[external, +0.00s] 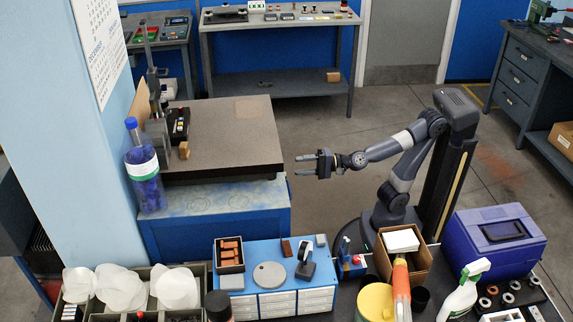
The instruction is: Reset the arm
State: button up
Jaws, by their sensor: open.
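My gripper (312,163) is at the end of my grey arm, in the middle of the external view. It points left, with its fingers apart and nothing between them. It hangs in free air, just right of the dark surface plate's right edge. My arm is partly stretched out from its upright column, with the elbow bent.
A dark surface plate (232,120) rests on a blue stand at left. A blue bottle (146,185) stands at its front left corner. Blue drawers (250,262), a cardboard box (420,258) and a purple case (495,245) line the front. Open floor lies behind the arm.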

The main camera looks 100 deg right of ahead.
jog(key=w+f+b, duration=0.4)
jog(key=w, duration=0.1)
jog(key=shift+w+f+b, duration=0.1)
jog(key=shift+w+b, duration=0.1)
jog(key=shift+b, duration=0.1)
jog(key=shift+s+r+n+p, duration=0.1)
jog(key=shift+r+n+p, duration=0.4)
jog(key=shift+p, duration=0.5)
jog(key=n+p, duration=0.4)
jog(key=shift+s+f+n, duration=0.1)
jog(key=shift+n, duration=0.3)
jog(key=n+p, duration=0.5)
jog(key=p, duration=0.1)
jog(key=n+p, duration=0.4)
jog(key=shift+p, duration=0.35)
jog(key=shift+f+n+p, duration=0.15)
jog(key=shift+n+p, duration=0.55)
jog(key=shift+n, duration=0.2)
